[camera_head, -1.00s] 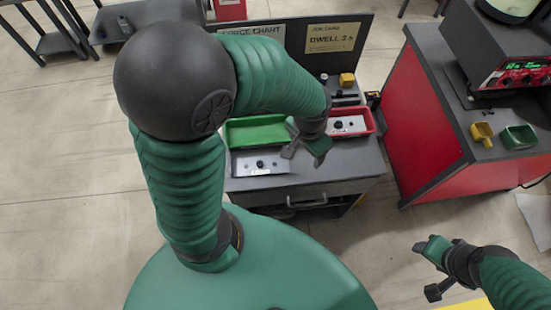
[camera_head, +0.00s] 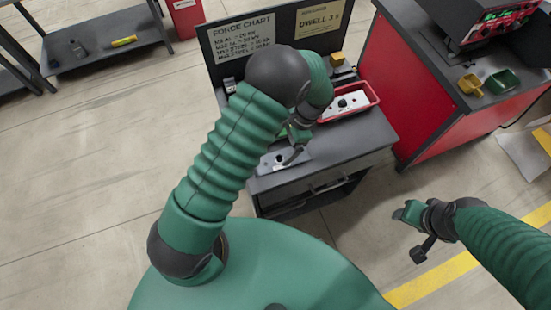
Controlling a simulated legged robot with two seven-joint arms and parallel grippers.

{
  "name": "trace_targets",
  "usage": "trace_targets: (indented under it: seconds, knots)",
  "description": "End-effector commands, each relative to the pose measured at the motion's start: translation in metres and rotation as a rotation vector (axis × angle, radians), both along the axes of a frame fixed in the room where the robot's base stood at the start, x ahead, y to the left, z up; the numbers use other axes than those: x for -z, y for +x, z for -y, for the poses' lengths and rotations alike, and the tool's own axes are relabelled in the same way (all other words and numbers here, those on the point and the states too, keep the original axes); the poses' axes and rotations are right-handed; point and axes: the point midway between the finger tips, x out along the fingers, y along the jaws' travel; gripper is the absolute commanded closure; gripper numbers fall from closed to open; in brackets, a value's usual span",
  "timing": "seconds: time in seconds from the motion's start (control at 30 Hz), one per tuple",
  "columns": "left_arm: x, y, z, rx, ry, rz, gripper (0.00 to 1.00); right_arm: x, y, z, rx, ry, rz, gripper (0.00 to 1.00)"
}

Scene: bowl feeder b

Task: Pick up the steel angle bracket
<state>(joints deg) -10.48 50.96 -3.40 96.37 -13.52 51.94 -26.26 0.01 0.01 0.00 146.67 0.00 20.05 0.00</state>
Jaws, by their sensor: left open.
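A flat light-grey metal piece (camera_head: 268,162) with a dark knob lies at the front of the workbench (camera_head: 345,145), partly behind my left gripper. I cannot tell if it is the steel angle bracket. A similar pale plate (camera_head: 346,104) with a black knob lies in the red tray (camera_head: 373,93) to the right. My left gripper (camera_head: 294,147) is open above the bench, over the right end of the grey piece. Any contact is unclear. My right gripper (camera_head: 411,235) is open and empty, above the floor at lower right.
The backboard (camera_head: 240,36) with two cards stands behind the bench. A yellow block (camera_head: 337,58) sits at its back. A red cabinet to the right carries a yellow cup (camera_head: 470,84) and a green bin (camera_head: 502,81). Floor is clear left of the bench.

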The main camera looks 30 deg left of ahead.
Motion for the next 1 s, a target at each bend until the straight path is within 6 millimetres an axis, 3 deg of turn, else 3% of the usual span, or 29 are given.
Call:
trace_targets:
  seconds: [0.17,0.4,0.67,1.0]
  knots:
    - [0.017,-0.007,-0.004,0.0,-0.002,-0.002,0.11,-0.004,0.0,0.0,0.0,0.0,0.0,0.48]
    - [0.057,-0.015,-0.005,-0.001,0.0,0.0,0.11,-0.013,0.0,0.0,0.0,0.0,0.0,0.48]
    - [0.063,-0.016,-0.006,-0.001,-0.003,0.003,0.11,-0.013,0.0,0.0,0.0,0.0,0.0,0.48]
    - [0.063,-0.016,-0.005,-0.001,-0.003,0.003,0.57,-0.013,0.0,0.0,0.0,0.0,0.0,0.48]
